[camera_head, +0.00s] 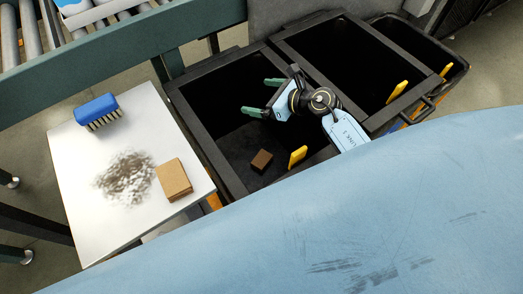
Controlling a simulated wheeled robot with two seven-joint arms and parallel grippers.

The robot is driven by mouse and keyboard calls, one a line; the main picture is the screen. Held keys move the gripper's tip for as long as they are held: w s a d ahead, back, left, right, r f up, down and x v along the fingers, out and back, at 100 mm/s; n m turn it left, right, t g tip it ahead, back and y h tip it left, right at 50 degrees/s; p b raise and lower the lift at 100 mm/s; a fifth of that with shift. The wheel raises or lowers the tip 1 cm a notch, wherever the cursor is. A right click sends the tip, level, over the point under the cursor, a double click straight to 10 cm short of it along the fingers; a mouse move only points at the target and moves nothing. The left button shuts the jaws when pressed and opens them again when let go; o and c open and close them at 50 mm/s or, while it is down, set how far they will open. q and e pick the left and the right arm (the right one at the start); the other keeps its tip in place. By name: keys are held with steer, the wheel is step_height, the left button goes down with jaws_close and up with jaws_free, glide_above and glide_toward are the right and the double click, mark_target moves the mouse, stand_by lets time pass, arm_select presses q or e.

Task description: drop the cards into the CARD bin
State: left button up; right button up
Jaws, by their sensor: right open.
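A smaller dark brown block (262,160) lies on the floor of the nearest dark bin (213,158). I cannot tell whether it is a card, and I can read no CARD label on any bin. My right gripper (264,97) is over this nearest bin. Its green fingers are spread apart and nothing shows between them. My left gripper is not in view.
A blue brush (97,110) and a heap of grey dust (126,178) share the tabletop. More dark bins (340,50) stand to the right, with yellow tabs (397,92). A roller conveyor (110,45) with a green rail runs along the top left.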

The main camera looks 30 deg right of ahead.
steer(key=p+v, duration=0.1)
steer(key=v, duration=1.2)
steer(key=shift+d+r, duration=0.15)
steer(key=shift+r, duration=0.05)
steer(key=shift+s, duration=0.15)
